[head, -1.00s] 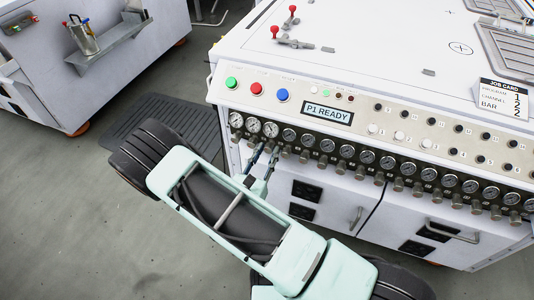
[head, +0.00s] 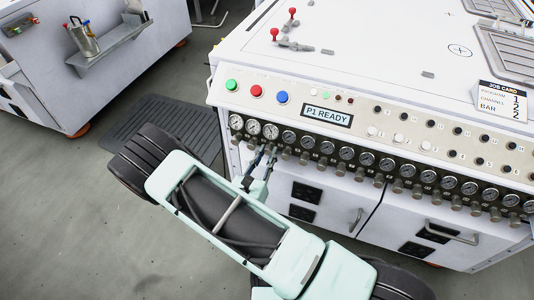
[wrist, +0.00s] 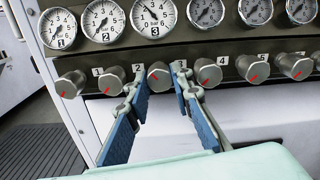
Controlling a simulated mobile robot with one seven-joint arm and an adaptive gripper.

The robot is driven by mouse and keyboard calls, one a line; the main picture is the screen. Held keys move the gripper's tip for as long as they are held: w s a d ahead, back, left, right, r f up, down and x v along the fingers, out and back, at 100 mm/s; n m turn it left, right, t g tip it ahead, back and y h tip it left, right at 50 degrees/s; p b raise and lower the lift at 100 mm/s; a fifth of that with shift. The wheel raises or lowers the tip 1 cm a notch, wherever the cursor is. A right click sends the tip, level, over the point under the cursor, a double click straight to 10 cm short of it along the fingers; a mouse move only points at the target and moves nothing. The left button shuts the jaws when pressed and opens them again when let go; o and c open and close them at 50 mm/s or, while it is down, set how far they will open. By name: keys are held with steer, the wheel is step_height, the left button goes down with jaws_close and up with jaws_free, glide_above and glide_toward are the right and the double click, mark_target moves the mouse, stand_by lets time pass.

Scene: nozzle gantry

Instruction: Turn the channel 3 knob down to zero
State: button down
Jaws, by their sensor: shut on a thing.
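The channel 3 knob (wrist: 159,77) is a grey cylinder with a red mark, below the gauge numbered 3 (wrist: 152,17) in the wrist view. My gripper (wrist: 160,82) has one blue-padded finger on each side of this knob and is shut on it. The fingers partly cover the knob's sides. The needle of gauge 3 seems to point up and left, unlike the needles of gauges 1 and 2. In the head view my gripper (head: 264,157) reaches the knob row from below, and the knob itself is hard to make out there.
The channel 2 knob (wrist: 112,79) and channel 4 knob (wrist: 207,72) stand close on either side of the fingers. Green, red and blue buttons (head: 257,91) and a display reading "P1 READY" (head: 327,115) are above. A job card (head: 502,97) stands at the right.

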steer(key=n+p, duration=0.2)
steer(key=n, duration=0.3)
steer(key=shift+r, duration=0.15)
steer(key=n+p, duration=0.1)
steer(key=n, duration=0.3)
steer(key=shift+d+n, duration=0.1)
steer(key=shift+n, duration=0.2)
steer(key=n+p, duration=0.1)
steer(key=n, duration=0.3)
steer(key=shift+s, duration=0.1)
steer(key=n+p, duration=0.1)
steer(key=n, duration=0.4)
steer(key=shift+n, duration=0.3)
steer(key=c, duration=2)
jaws_free()
steer(key=v, duration=1.2)
steer(key=shift+r, duration=0.1)
